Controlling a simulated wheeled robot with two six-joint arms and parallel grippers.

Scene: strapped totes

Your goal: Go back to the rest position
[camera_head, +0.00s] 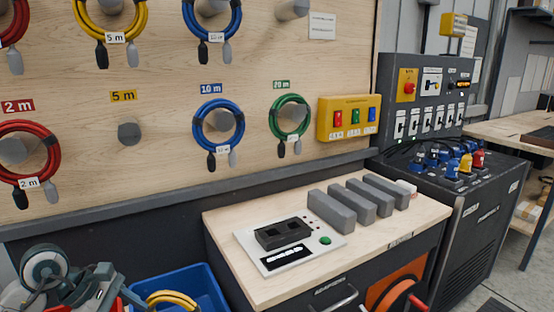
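A grey-green jointed mechanism (72,279) with a round housing and some red parts fills the lower left corner. It looks like my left arm, but its fingers cannot be made out. Beside it on the right, a blue bin (205,284) holds a coiled yellow cable (171,299), cut off by the bottom edge. I see no contact between arm and cable. My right gripper is not in view.
A wooden-topped bench (377,242) carries a black device on a white panel (290,244) and several grey blocks (331,211). Red, yellow, blue and green cable coils hang on the pegboard (255,62); the lower 5 m peg (129,133) is bare. A dark control cabinet (480,215) stands right.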

